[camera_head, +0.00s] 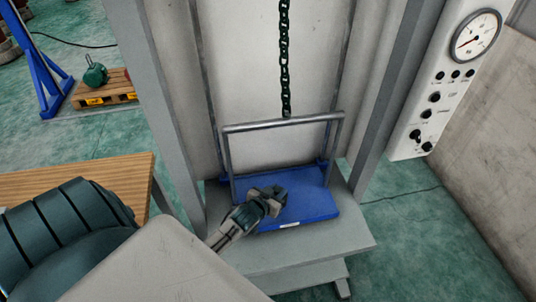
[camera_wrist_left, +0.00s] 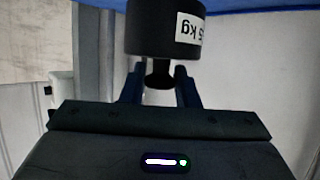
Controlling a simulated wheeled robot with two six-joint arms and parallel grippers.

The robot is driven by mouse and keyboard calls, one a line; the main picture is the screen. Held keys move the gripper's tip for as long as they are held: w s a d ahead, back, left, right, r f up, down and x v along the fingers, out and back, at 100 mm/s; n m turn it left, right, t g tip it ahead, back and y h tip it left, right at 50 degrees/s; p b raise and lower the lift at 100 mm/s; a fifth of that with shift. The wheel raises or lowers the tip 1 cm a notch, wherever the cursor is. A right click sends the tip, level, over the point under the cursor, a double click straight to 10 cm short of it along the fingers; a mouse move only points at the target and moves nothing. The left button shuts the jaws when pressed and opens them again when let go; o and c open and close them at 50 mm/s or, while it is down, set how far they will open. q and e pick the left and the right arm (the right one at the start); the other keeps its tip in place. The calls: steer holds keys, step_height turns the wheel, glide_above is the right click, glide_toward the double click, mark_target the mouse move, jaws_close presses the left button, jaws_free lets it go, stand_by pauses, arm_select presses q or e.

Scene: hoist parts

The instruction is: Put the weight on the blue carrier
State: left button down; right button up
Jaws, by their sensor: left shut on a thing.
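The blue carrier (camera_head: 312,198) is a flat blue tray with a grey tube frame, hanging low over a grey base in the head view. My left gripper (camera_head: 274,197) is over the middle of the tray. In the left wrist view, my left gripper (camera_wrist_left: 160,88) is shut on the knob of the black weight (camera_wrist_left: 152,35). The weight's white kg label reads upside down there. The blue carrier (camera_wrist_left: 250,6) shows just beyond the weight's far end; I cannot tell whether they touch. In the head view the weight is hidden by the gripper. My right gripper is not in view.
A dark chain (camera_head: 285,60) hangs above the carrier's top bar (camera_head: 285,122). Grey posts (camera_head: 392,95) flank it. A panel with a gauge (camera_head: 476,36) is at right. A wooden table (camera_head: 75,183) is at left. The tray's right part looks empty.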

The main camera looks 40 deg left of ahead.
arm_select(q)
steer(key=b+x, duration=0.2)
steer(key=x, duration=0.1)
steer(key=b+x, duration=0.3)
steer(key=d+b+x, duration=0.1)
steer(key=b+x, duration=0.1)
steer(key=x, duration=0.1)
steer(key=shift+f+b, duration=0.3)
steer(key=shift+f, duration=0.1)
steer(key=shift+r, duration=0.15)
steer(key=c, duration=1.5)
jaws_free()
steer(key=shift+s+f, duration=0.15)
steer(key=shift+f, duration=0.15)
steer(key=o, duration=0.4)
steer(key=shift+s+r, duration=0.1)
